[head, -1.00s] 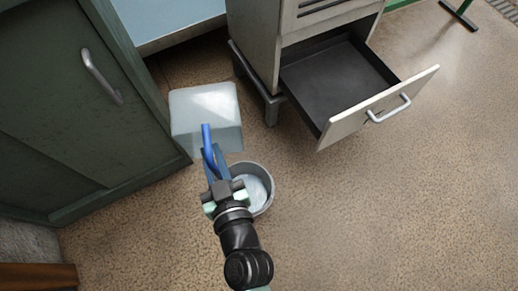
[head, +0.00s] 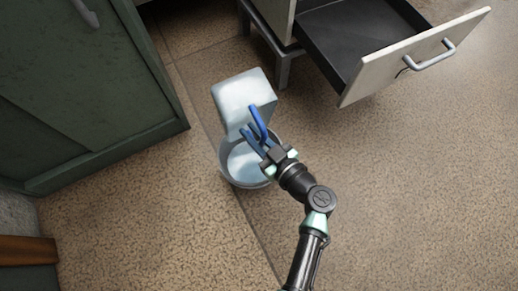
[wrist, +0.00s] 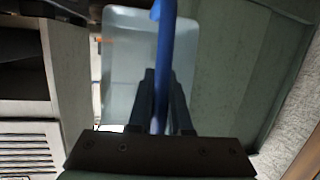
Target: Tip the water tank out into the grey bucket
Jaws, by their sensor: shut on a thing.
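The water tank (head: 240,97) is a pale, translucent box with a blue handle (head: 259,122). My gripper (head: 264,147) is shut on this handle. The tank is tilted, and its lower end overlaps the back rim of the grey bucket (head: 226,172) in the head view. The bucket stands upright on the floor and is pale blue-white inside; I cannot tell how much water is in it. In the wrist view the tank (wrist: 122,60) lies beyond the handle (wrist: 163,50), between my gripper's fingers (wrist: 160,95). No pouring stream is visible.
A dark green cabinet (head: 90,95) stands to the left. An open, empty drawer (head: 365,45) juts out at the upper right, with its pale front (head: 415,58) towards the room. The speckled brown floor (head: 410,200) is clear at the right and front.

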